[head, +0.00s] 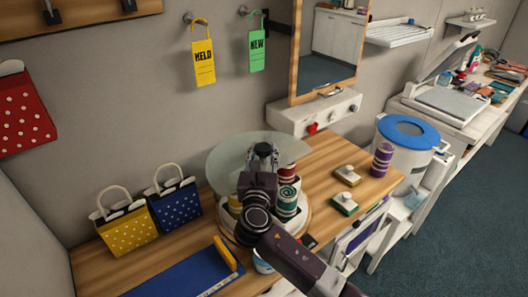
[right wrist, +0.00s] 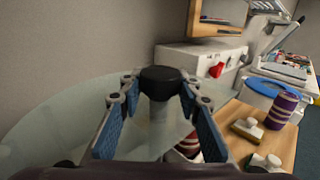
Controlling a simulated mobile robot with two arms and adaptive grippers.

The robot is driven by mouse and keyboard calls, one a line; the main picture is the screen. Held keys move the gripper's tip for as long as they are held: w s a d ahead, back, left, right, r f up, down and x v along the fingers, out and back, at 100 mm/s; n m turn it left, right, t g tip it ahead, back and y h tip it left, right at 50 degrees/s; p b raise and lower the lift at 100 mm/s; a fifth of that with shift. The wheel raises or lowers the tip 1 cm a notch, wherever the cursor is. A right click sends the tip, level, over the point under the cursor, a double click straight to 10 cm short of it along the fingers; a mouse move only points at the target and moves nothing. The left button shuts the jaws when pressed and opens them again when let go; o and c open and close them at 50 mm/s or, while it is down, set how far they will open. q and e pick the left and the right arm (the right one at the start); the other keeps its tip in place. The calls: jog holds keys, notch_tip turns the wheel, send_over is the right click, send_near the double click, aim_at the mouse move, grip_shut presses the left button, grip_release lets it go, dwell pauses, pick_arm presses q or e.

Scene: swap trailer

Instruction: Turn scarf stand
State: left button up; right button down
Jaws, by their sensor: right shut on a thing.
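The scarf stand is a round turntable with a clear glass disc (head: 228,160) on top and rolled scarves below, among them a green one (head: 287,201) and a red one (head: 287,173). A black knob (right wrist: 160,80) tops the post at the disc's middle. My right gripper (head: 263,150) is over the disc, its blue-padded fingers shut on the knob from both sides. My right arm hides part of the stand. My left gripper is not in view.
Yellow (head: 128,228) and blue (head: 178,205) dotted bags stand left of the stand. Two small blocks (head: 346,175) and a purple striped roll (head: 381,160) stand to the right, near a blue-lidded bin (head: 405,132). A mirror (head: 328,45) and hanging tags (head: 204,65) are behind.

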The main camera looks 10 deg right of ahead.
jog(key=shift+h, duration=0.3)
jog(key=c, duration=1.4)
grip_release()
jog(key=v, duration=1.2)
